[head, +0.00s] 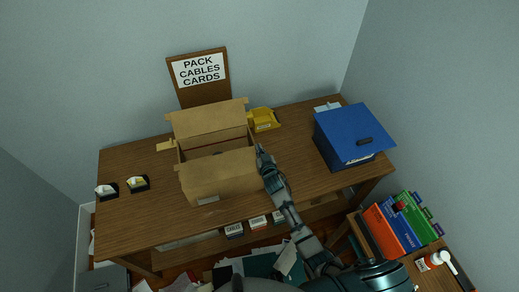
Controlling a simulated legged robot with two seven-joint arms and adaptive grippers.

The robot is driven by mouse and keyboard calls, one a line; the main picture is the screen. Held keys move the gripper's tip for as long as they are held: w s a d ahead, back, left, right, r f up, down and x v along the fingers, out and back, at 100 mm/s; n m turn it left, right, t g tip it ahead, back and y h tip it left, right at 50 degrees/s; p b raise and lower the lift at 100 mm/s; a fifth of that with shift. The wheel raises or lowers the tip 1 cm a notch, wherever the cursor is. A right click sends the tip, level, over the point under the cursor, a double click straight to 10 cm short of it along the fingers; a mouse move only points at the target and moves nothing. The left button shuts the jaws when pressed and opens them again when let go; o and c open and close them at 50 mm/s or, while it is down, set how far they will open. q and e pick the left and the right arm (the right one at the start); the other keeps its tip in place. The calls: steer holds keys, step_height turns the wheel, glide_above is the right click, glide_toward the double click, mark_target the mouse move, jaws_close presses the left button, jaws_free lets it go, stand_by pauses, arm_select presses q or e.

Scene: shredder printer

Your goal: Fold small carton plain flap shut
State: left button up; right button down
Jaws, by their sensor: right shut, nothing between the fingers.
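A small brown cardboard carton (205,190) stands on the wooden table, its top open. Its wide back flap (208,118) stands up and leans away. A wide flap (215,170) lies along the near side. A narrow flap (165,146) sticks out at the left. Something dark lies inside; most of the interior is hidden. My right gripper (260,150) is shut and empty at the carton's right edge. It covers part of that side, so I cannot tell how the right flap lies or whether I touch it. My left gripper is out of view.
A blue-lidded box (350,130) stands right of the carton, and a yellow tray (263,118) behind it. Two small card holders (138,183) sit at the table's left. A sign (198,69) stands behind. Colored binders (392,226) are at lower right. The left tabletop (125,220) has free room.

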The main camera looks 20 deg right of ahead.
steer(key=shift+r, duration=0.15)
steer(key=shift+r+p, duration=0.3)
steer(key=shift+p, duration=0.1)
steer(key=s+r+p, duration=0.3)
steer(key=s+r, duration=0.2)
steer(key=s, duration=0.5)
steer(key=s+d+f+n+g, duration=0.1)
steer(key=s+f+g, duration=0.25)
steer(key=s, duration=0.75)
steer(key=s+f+g, duration=0.2)
steer(key=s+g, duration=0.3)
steer(key=s, duration=0.6)
steer(key=s+d+f+n+g, duration=0.15)
steer(key=s+g, duration=0.25)
steer(key=s, duration=0.7)
step_height(320, 180, down, 25)
steer(key=b, duration=0.2)
arm_select(q)
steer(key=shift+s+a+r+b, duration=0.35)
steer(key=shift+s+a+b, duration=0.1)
steer(key=shift+b, duration=0.2)
arm_select(e)
steer(key=s+d+f+g, duration=0.2)
steer(key=s+f, duration=1.7)
steer(key=f, duration=0.1)
steer(key=shift+d+f, duration=0.15)
steer(key=shift+d, duration=0.15)
